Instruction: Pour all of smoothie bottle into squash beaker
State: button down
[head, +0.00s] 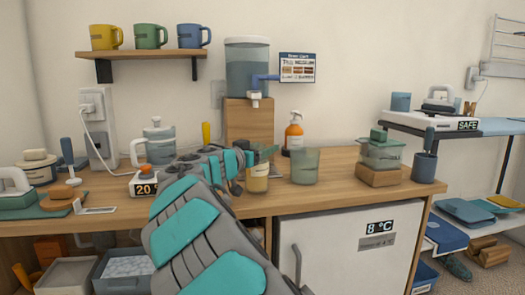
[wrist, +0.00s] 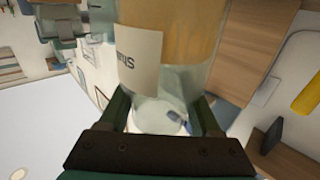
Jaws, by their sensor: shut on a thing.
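The smoothie bottle (head: 257,180) is clear, with a pale label and orange-yellow contents in its lower part. It looks upright at the counter's front edge; I cannot tell whether its base touches the counter. My gripper (head: 247,160) is shut on its upper part. The wrist view shows the bottle (wrist: 180,75) between my gripper's fingers (wrist: 163,115), with its label and orange contents farther from the palm. The squash beaker (head: 305,167) is a greenish see-through cup standing just right of the bottle, apart from it. Its contents are hard to make out.
A water dispenser (head: 247,70) stands on a wooden block (head: 249,122) behind. An orange pump bottle (head: 294,133) is behind the beaker.

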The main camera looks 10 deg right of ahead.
jog(key=shift+f+b, duration=0.3)
jog(key=shift+b, duration=0.15)
jog(key=shift+f+b, duration=0.2)
jog(key=shift+b, duration=0.2)
jog(key=shift+c, duration=0.4)
grip_release()
jog(key=shift+r+p, duration=0.25)
jog(key=shift+p, duration=0.7)
